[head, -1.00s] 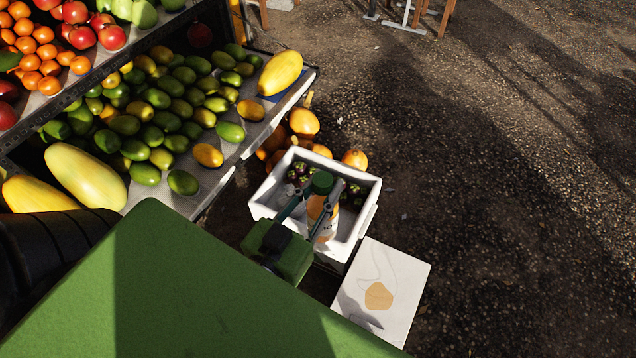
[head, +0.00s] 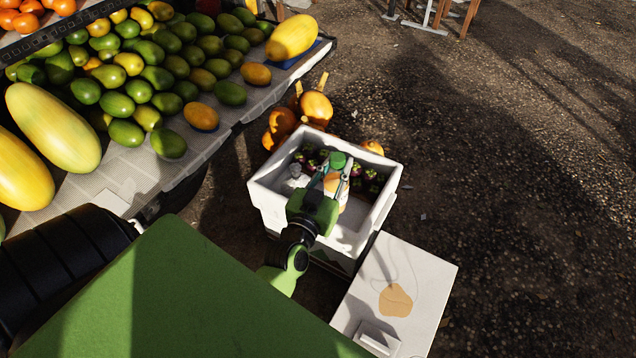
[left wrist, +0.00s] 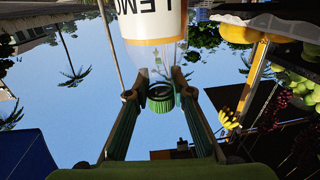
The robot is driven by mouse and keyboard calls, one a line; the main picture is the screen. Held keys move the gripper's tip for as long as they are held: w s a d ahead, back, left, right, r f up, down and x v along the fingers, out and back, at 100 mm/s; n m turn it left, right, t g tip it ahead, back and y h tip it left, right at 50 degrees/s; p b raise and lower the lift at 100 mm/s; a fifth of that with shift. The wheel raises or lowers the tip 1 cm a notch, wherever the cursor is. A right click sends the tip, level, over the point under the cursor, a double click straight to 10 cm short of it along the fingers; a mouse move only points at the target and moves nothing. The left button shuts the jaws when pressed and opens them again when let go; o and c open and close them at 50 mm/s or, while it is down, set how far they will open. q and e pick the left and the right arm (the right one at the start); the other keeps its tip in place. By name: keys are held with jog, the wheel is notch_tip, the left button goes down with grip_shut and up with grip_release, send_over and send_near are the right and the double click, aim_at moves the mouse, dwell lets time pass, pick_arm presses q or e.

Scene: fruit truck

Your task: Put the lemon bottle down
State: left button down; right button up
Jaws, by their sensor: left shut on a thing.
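The lemon bottle (head: 333,185) has a green cap and a white-and-orange label. In the head view it is over or in the white foam crate (head: 262,200); I cannot tell whether its base touches anything. My left gripper (head: 336,168) is shut on it near the neck, partly covering it. In the left wrist view, an upside-down picture, the bottle (left wrist: 155,27) shows part of its label, and the two fingertips (left wrist: 160,94) are on either side of the clear neck above the green cap. My right gripper is not in view.
The crate holds dark mangosteens (head: 370,176) and a small pale object (head: 294,176). A white box (head: 425,290) with an orange mark stands in front, to the right. Orange fruits (head: 316,106) lie behind the crate. A fruit stand (head: 170,178) is at left; open ground is at right.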

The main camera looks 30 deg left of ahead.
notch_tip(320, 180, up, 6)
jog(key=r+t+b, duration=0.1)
jog(key=b, duration=1)
pick_arm(q)
jog(key=w+a+f+b, duration=0.1)
jog(key=w+f, duration=0.2)
jog(key=f, duration=0.5)
jog(key=w+a+f+y+b, duration=0.1)
jog(key=w+a+f+b, duration=0.1)
jog(key=f, duration=0.6)
jog(key=w+a+f+n+b, duration=0.1)
jog(key=w+f, duration=0.3)
jog(key=f, duration=0.4)
jog(key=shift+w+a+y+b, duration=0.2)
jog(key=shift+w+y+b, duration=0.15)
jog(key=shift+b, duration=0.3)
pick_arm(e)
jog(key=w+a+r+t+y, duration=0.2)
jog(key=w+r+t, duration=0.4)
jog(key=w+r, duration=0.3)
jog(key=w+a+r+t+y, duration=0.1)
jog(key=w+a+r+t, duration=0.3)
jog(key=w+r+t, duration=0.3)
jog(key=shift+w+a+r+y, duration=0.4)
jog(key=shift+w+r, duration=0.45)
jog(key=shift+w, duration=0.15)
pick_arm(q)
jog(key=shift+f, duration=0.1)
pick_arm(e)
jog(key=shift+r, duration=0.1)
